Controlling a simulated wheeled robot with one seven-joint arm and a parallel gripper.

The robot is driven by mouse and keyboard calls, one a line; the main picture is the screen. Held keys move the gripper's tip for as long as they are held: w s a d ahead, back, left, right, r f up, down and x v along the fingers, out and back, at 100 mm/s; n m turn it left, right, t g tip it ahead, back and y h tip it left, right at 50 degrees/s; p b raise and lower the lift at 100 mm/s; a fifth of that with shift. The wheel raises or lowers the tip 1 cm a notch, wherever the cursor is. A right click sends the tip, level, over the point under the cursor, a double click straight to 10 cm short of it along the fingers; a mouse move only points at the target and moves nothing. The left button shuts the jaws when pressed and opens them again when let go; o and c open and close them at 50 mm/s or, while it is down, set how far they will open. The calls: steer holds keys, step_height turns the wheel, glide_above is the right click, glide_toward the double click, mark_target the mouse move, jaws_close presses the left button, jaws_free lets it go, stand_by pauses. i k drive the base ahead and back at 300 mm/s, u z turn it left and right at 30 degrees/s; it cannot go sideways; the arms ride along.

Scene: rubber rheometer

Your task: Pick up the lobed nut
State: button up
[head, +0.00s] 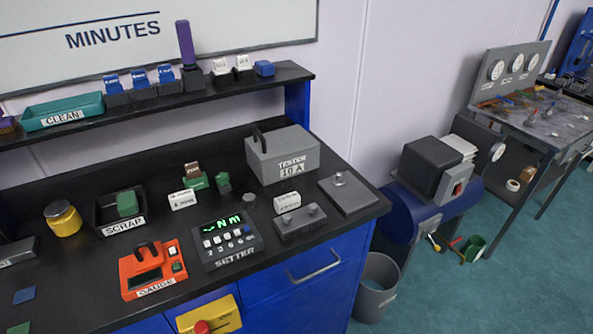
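No thing in the head view shows clear lobes at this size, so I cannot tell for sure which is the lobed nut. A small dark grey piece (249,199) stands on the black bench top behind the SETTER box. A small green faceted piece (223,182) stands to its left, beside a brown and green block (194,175). A small light knob (339,179) sits on a grey plate (352,197) near the bench's right end. My gripper is not in view.
The SETTER box (229,242), orange GAUGE device (153,270), TESTER box (283,154), SCRAP tray (119,211) and yellow jar (63,218) crowd the bench. A shelf (215,85) overhangs its back. A bin (377,287) stands on the floor at right.

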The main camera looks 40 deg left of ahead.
mark_target(250, 199)
steer(key=u, duration=0.65)
steer(key=i, duration=0.85)
steer(key=u, duration=1.2)
steer(key=i, duration=0.2)
steer(key=u, duration=0.05)
